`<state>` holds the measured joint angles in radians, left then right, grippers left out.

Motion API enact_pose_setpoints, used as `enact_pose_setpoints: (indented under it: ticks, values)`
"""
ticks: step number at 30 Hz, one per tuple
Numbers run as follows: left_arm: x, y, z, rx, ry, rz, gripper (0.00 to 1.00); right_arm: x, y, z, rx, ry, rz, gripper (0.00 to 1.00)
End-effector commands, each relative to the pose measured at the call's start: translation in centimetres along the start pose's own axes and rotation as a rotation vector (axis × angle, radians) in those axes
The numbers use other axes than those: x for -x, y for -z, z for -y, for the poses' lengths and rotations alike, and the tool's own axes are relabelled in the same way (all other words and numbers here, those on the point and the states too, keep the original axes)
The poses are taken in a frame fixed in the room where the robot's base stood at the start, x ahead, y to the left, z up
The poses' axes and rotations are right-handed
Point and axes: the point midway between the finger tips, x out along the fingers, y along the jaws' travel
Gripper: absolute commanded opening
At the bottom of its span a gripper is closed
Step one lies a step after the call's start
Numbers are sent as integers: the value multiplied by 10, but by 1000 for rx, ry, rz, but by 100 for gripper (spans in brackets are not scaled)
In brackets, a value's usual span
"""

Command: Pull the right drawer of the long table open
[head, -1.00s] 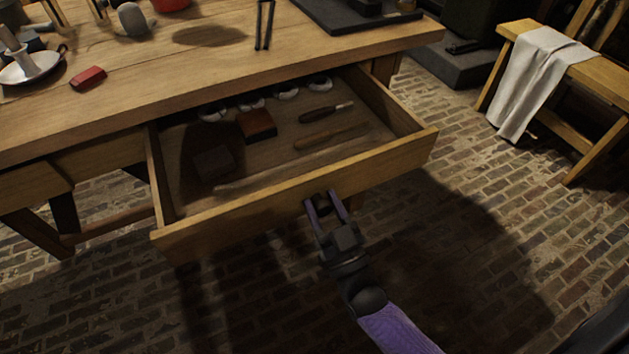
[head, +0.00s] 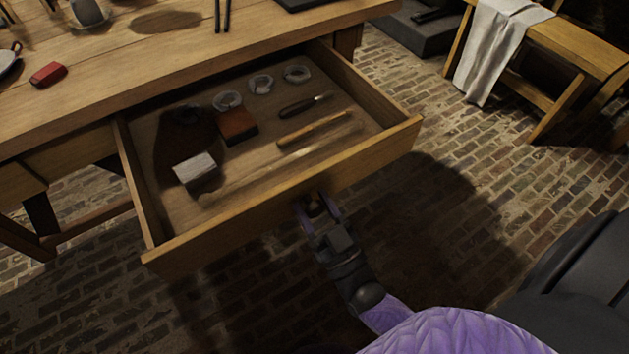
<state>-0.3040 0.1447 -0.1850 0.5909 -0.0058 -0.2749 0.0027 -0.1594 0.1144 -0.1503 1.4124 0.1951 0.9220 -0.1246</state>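The right drawer (head: 275,215) of the long table (head: 150,75) stands well out from under the tabletop, its inside in plain view. My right gripper (head: 317,207) is at the middle of the drawer's front, with its purple fingers on either side of a small brass-coloured knob (head: 315,209). It looks shut on the knob, which is partly hidden by the fingers. My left gripper is not in view.
In the drawer lie a dark red-brown block (head: 238,126), a grey-topped block (head: 195,170), several pale rings (head: 261,84) and two wooden-handled tools (head: 314,130). A bench with a cloth (head: 495,50) stands at the upper right. Brick floor in front is clear.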

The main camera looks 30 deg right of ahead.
Motion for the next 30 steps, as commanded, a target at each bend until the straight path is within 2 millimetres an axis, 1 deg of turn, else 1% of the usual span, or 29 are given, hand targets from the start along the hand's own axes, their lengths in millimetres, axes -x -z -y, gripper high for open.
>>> enact_pose_setpoints:
  ticks: [1,3,10,12,14,21,24,27,30]
  values:
    - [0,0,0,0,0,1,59,0,0,0,0,0,-1,68]
    - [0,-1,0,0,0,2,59,0,0,0,0,0,-1,82]
    - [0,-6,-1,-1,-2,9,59,-1,1,0,0,-1,-3,82]
    - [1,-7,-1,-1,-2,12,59,2,0,0,0,-1,-2,82]
    - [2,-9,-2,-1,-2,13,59,11,0,0,0,-1,0,82]
    - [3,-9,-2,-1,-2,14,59,71,-1,0,1,-1,3,82]
    - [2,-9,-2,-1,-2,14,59,89,-1,0,0,-1,2,82]
    - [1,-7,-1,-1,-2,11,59,98,0,0,0,0,0,82]
    - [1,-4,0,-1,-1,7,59,100,0,0,0,0,-2,82]
